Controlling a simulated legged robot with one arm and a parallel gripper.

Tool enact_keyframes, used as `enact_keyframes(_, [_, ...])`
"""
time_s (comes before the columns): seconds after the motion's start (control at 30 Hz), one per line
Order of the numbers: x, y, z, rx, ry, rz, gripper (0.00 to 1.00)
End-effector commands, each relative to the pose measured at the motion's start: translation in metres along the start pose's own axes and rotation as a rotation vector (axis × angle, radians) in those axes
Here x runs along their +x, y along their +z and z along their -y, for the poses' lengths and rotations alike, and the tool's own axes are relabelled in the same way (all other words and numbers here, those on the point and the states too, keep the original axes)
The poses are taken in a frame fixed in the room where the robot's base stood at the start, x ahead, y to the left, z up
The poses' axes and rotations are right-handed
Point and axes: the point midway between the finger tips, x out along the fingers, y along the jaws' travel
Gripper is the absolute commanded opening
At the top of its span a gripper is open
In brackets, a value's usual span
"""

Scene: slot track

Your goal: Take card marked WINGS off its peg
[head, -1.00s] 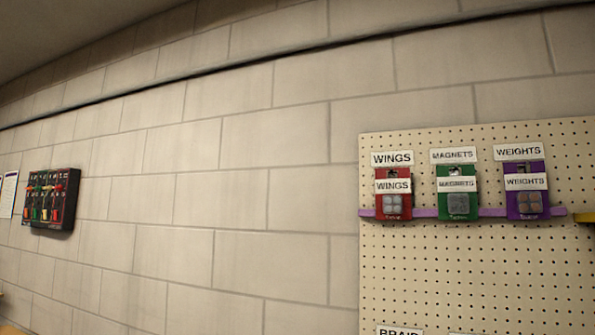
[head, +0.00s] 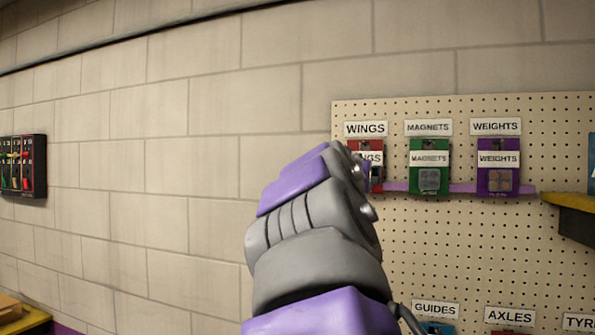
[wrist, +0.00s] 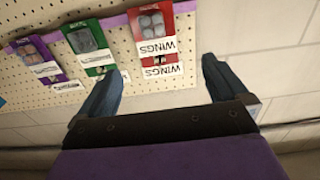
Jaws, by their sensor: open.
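The red card marked WINGS (head: 371,157) hangs at the left of the pegboard's top row, under a WINGS sign (head: 366,129). My arm hides its lower left part in the head view. In the wrist view, which is upside down, the WINGS card (wrist: 152,22) shows whole, with pale round pieces in its window. My gripper (wrist: 161,66) is open and empty. Its two dark fingers stand apart, one on each side of the card's line in the picture. The fingers do not appear to touch the card. The peg itself is hard to make out.
A green MAGNETS card (head: 429,172) and a purple WEIGHTS card (head: 497,172) hang to the right. A purple rail (head: 455,188) runs along the cards' lower part. A yellow-topped shelf (head: 570,202) juts out at right.

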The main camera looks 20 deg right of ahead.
Motion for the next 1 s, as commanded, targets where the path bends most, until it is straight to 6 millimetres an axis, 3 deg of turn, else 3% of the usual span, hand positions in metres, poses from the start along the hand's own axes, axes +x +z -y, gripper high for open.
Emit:
enact_keyframes(0.2, [0.042,0.002,-0.006,0.003,0.002,0.008,1.00])
enact_keyframes(0.63, [0.096,-0.001,0.002,-0.002,0.000,0.001,1.00])
enact_keyframes(1.0, [0.135,0.001,-0.004,0.002,0.002,0.005,1.00])
